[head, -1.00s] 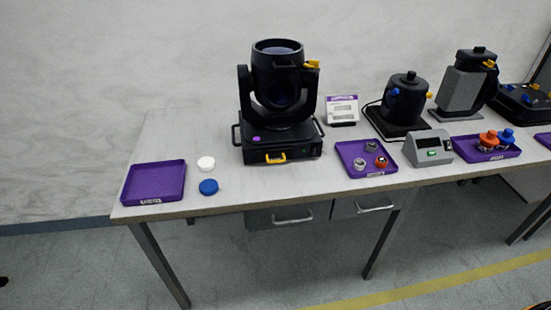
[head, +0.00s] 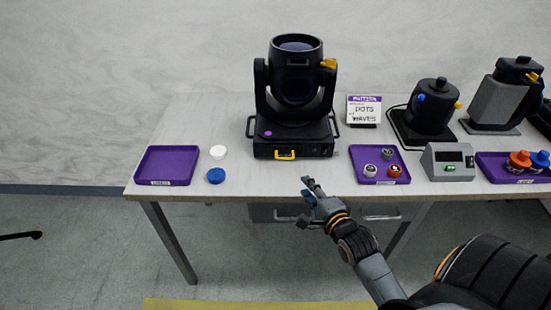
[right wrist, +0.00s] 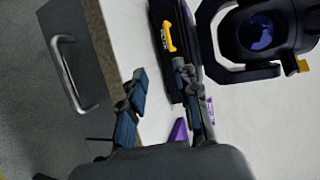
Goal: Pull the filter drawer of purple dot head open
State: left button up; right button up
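The purple dot head (head: 297,90) is a black moving-head lamp on the table, with a purple dot (head: 268,133) on its base front. Its filter drawer's yellow handle (head: 285,155) is low on that front; the drawer looks flush. The handle also shows in the right wrist view (right wrist: 168,37). My right gripper (head: 306,188) is empty, in front of the table edge below and right of the handle, apart from it. Its fingers are spread in the right wrist view (right wrist: 160,72). A thin dark part at the left edge of the head view may belong to my left gripper (head: 25,236).
A purple tray (head: 167,149), a white disc (head: 218,152) and a blue disc (head: 216,175) lie left. Another purple tray (head: 356,152) with small parts, a grey box (head: 447,158) and a sign (head: 364,110) stand right. Table drawers (head: 262,213) are below. Tabletop before the lamp is clear.

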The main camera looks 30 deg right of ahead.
jog(key=x, duration=0.4)
jog(key=r+x, duration=0.1)
jog(key=x, duration=0.8)
jog(key=shift+w+a+r, duration=0.1)
jog(key=shift+w+r, duration=0.1)
jog(key=shift+w, duration=0.4)
grip_shut()
